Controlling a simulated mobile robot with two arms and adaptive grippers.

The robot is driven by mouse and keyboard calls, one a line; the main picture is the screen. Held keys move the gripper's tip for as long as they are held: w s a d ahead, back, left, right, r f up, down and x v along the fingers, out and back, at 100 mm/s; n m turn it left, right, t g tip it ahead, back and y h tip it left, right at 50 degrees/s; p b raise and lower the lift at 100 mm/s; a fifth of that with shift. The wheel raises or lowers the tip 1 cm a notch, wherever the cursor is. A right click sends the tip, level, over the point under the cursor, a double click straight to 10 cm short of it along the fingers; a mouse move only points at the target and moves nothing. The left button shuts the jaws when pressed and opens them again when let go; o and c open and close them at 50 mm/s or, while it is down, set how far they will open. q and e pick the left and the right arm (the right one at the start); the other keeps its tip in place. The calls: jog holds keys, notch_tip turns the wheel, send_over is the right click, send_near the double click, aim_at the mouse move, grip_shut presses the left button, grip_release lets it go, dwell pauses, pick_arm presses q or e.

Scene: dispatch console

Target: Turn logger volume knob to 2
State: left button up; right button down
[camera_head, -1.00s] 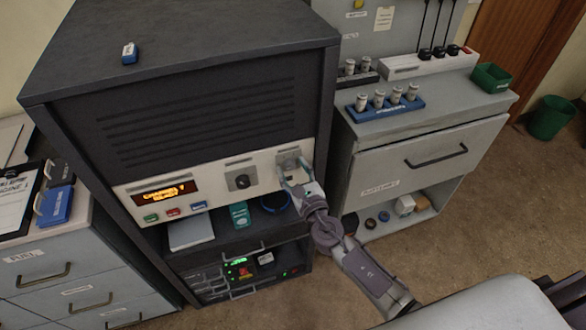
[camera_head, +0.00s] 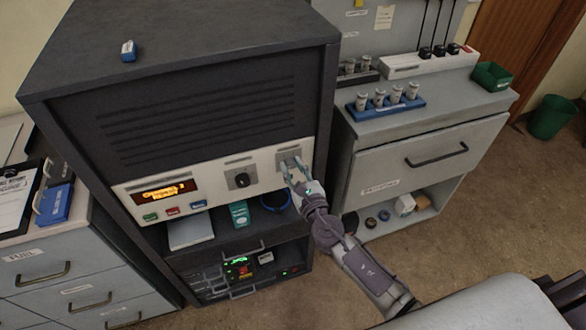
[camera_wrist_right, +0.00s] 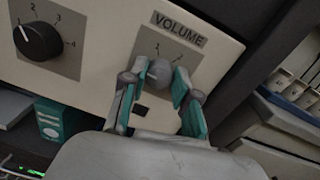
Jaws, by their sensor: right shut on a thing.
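The logger's cream front panel (camera_head: 213,191) carries a right-hand knob under a label reading VOLUME in the right wrist view. This volume knob (camera_wrist_right: 160,73) is grey and round, with a few scale digits above it that are partly unclear. My right gripper (camera_head: 293,171) is at the panel's right end. In the right wrist view its fingers (camera_wrist_right: 155,85) are closed around the knob from both sides. The knob's pointer cannot be made out. A black selector knob (camera_head: 242,180) with its own numbered scale sits to the left and also shows in the right wrist view (camera_wrist_right: 38,41). My left gripper is not in view.
An orange display (camera_head: 164,190) and coloured buttons (camera_head: 172,211) are on the panel's left. A shelf below holds a teal box (camera_head: 239,213) and a blue ring (camera_head: 275,201). A grey cabinet (camera_head: 428,139) stands close on the right.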

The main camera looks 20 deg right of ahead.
jog(key=m+b, duration=0.1)
jog(key=m, duration=0.2)
jog(key=shift+f+b, duration=0.2)
jog(key=shift+b, duration=0.2)
jog(key=m+b, duration=0.1)
jog(key=m, duration=0.1)
jog(key=shift+m, duration=0.4)
jog(key=m+b, duration=0.1)
jog(key=m, duration=0.2)
jog(key=m+b, duration=0.2)
jog(key=m, duration=0.1)
jog(key=shift+m+t+h, duration=0.3)
jog(key=m+b, duration=0.1)
jog(key=m, duration=0.4)
jog(key=shift+m, duration=0.4)
jog(key=m, duration=0.5)
jog(key=shift+m+h, duration=0.3)
jog(key=shift+m, duration=0.1)
jog(key=c, duration=0.9)
grip_release()
jog(key=shift+o, duration=0.2)
